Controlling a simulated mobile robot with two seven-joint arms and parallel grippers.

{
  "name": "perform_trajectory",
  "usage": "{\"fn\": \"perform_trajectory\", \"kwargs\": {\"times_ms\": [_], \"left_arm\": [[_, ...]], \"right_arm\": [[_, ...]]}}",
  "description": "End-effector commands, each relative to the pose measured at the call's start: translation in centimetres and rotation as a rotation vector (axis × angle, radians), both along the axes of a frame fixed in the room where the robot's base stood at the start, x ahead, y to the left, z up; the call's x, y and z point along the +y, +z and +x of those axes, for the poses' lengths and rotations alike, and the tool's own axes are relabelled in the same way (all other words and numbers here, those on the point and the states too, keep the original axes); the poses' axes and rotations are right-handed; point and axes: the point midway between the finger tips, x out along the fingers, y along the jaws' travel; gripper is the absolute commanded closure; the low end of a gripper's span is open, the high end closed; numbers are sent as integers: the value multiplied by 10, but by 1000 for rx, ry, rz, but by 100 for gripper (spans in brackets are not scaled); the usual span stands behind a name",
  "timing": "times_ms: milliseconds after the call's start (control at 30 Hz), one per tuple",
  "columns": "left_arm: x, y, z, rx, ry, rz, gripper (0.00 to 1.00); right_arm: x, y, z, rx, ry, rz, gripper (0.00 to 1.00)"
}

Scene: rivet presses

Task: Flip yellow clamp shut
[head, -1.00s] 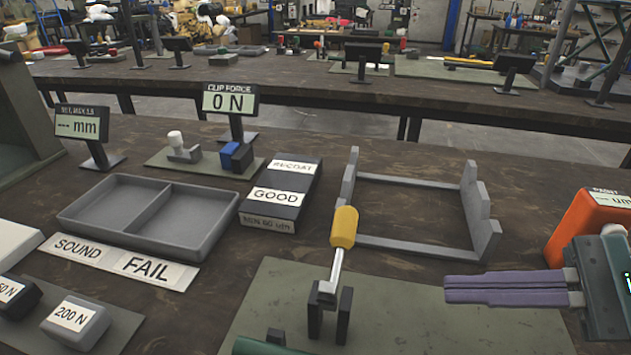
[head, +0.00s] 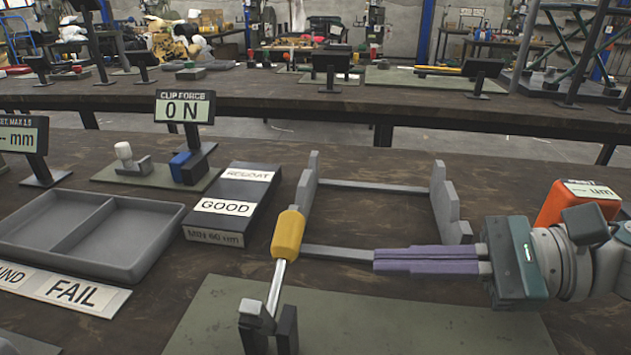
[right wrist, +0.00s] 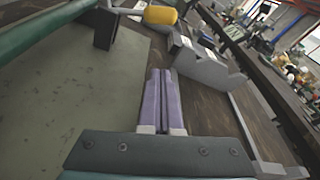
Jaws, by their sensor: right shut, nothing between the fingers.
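The yellow clamp handle (head: 287,234) stands up on a metal lever above its dark grey bracket (head: 268,328) on the green mat, leaning slightly right at the top. In the right wrist view the yellow handle (right wrist: 160,15) shows at the top, beyond the fingertips. My right gripper (head: 376,261) has long purple fingers pressed together, with nothing between them. It points left, to the right of the handle and apart from it. The purple fingers also show in the right wrist view (right wrist: 160,75). My left gripper is out of view.
A grey frame (head: 447,205) stands behind the clamp and the right fingers. The green mat (head: 400,320) is bare to the clamp's right. A dark box labelled GOOD (head: 232,207), a grey divided tray (head: 155,232) and a FAIL label (head: 75,292) lie left. An orange gauge (head: 566,202) stands right.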

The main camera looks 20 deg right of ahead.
Motion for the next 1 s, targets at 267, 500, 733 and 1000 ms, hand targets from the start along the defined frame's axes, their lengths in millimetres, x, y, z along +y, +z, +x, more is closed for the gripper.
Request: {"fn": "perform_trajectory", "kwargs": {"times_ms": [267,500,733,1000], "left_arm": [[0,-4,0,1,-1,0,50],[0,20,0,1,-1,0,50],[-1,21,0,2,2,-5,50],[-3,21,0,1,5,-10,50]], "right_arm": [[46,-12,37,-3,1,1,100],[63,18,36,-1,1,-2,100],[67,21,35,1,0,-2,100],[67,21,36,-3,0,-3,100]]}}
